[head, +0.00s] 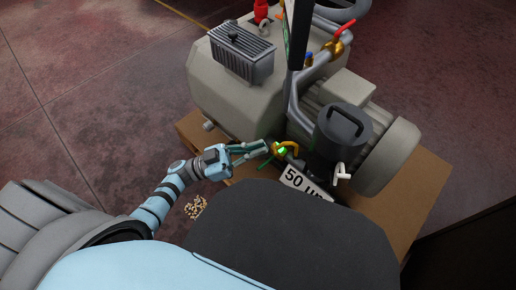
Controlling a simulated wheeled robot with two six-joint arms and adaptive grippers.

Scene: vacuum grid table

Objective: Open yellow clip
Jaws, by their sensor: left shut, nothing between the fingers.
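A small yellow clip (291,147) sits low on the front of the grey pump machine, beside a bright green part (281,151). My left gripper (267,147) reaches in from the left with its fingertips right at the clip's left side. Its fingers are shut with nothing between them. Whether the fingertips touch the clip is too small to tell. My right gripper is not in view.
The machine, with its grey tank (215,100) and dark cylinder (335,140), stands on a brown board (425,200). A white sign (305,185) lies close to the clip. Small beige pieces (196,207) lie on the floor. The floor at left is clear.

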